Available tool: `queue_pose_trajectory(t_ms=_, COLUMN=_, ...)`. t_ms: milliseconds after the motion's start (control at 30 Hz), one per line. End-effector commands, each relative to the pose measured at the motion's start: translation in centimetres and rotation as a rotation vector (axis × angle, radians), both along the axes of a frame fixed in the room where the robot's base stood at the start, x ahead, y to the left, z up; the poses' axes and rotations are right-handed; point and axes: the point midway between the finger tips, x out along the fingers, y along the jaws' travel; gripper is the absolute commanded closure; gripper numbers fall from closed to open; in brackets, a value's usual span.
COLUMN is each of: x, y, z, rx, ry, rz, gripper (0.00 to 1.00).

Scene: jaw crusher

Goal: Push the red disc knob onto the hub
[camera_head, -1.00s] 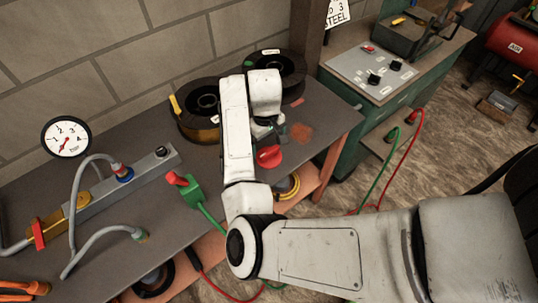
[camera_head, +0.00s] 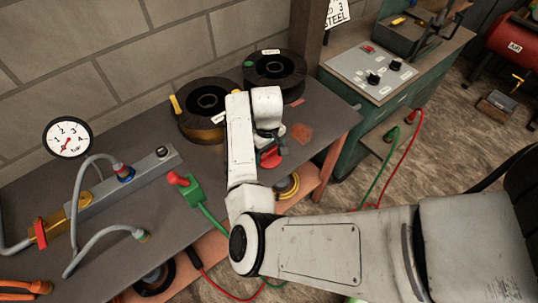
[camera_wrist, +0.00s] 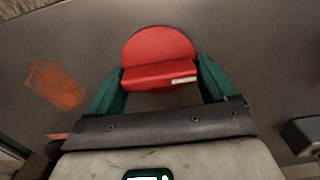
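The red disc knob (camera_wrist: 160,45) lies on the grey bench top, with its raised grip bar towards me in the wrist view. In the head view it shows as a red patch (camera_head: 271,158), partly hidden by my arm. My gripper (camera_wrist: 161,66) is down at the knob, with one green finger at each end of the grip bar. The fingers are spread about as wide as the bar. Whether they touch it is hard to see. The hub is not clearly identifiable; a grey manifold block with a black round part (camera_head: 161,152) lies on the bench at left.
Two cable spools (camera_head: 204,103) stand behind my arm near the wall. An orange rust-like patch (camera_wrist: 55,86) marks the bench beside the knob. A control panel (camera_head: 371,72) is at right.

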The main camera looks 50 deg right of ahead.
Motion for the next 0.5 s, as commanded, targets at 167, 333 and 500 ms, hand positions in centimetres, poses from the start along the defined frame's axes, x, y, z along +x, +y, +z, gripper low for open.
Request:
queue_pose_trajectory(t_ms=167, x=0.01, y=0.00, z=0.01, rx=0.000, ry=0.000, rz=0.000, gripper=0.40)
queue_pose_trajectory(t_ms=333, x=0.01, y=0.01, z=0.03, rx=0.000, ry=0.000, rz=0.000, gripper=0.43)
queue_pose_trajectory(t_ms=500, x=0.04, y=-0.02, z=0.24, rx=-0.001, ry=-0.001, rz=0.000, gripper=0.43)
